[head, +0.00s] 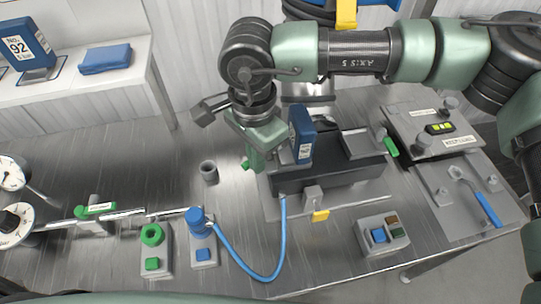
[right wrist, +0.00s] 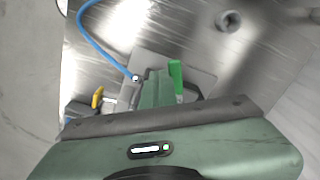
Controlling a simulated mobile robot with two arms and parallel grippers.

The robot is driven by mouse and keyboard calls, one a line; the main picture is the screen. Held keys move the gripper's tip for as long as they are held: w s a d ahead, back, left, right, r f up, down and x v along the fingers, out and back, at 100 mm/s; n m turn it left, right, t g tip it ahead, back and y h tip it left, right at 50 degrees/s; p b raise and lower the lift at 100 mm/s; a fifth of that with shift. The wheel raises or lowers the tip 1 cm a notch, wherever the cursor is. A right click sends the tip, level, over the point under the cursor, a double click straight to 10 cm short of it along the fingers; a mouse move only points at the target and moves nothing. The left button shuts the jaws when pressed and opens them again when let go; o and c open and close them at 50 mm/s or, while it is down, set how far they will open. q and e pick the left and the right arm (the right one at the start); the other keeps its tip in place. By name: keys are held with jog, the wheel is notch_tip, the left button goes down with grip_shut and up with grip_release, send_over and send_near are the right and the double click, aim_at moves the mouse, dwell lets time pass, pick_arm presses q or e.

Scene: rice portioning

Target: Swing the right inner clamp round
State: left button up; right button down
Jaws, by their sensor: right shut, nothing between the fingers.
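A clamp with a bright green handle (head: 391,147) sits at the right end of the dark block fixture (head: 335,172). Another green-handled clamp (head: 245,164) is at the fixture's left end; its handle stands out in the right wrist view (right wrist: 176,75). I cannot tell for sure which one is the right inner clamp. My right gripper (head: 258,158) points down at the fixture's left end, shut and empty. Its fingers (right wrist: 156,90) are beside the left green handle; I cannot tell if they touch. My left gripper is not in view.
A blue numbered device (head: 302,135) stands close to my right gripper. A blue hose (head: 250,270) loops across the bench front. A grey cup (head: 209,172) stands to the left. A button box (head: 383,235) and a plate with a blue-handled tool (head: 488,210) are at right.

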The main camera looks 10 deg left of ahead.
jog(key=shift+w+a+b, duration=0.4)
jog(key=shift+w+a, duration=0.15)
jog(key=shift+a, duration=0.3)
notch_tip(320, 180, up, 7)
jog(key=s+p, duration=0.1)
jog(key=p, duration=0.1)
jog(key=shift+d, duration=0.3)
jog(key=shift+s, duration=0.1)
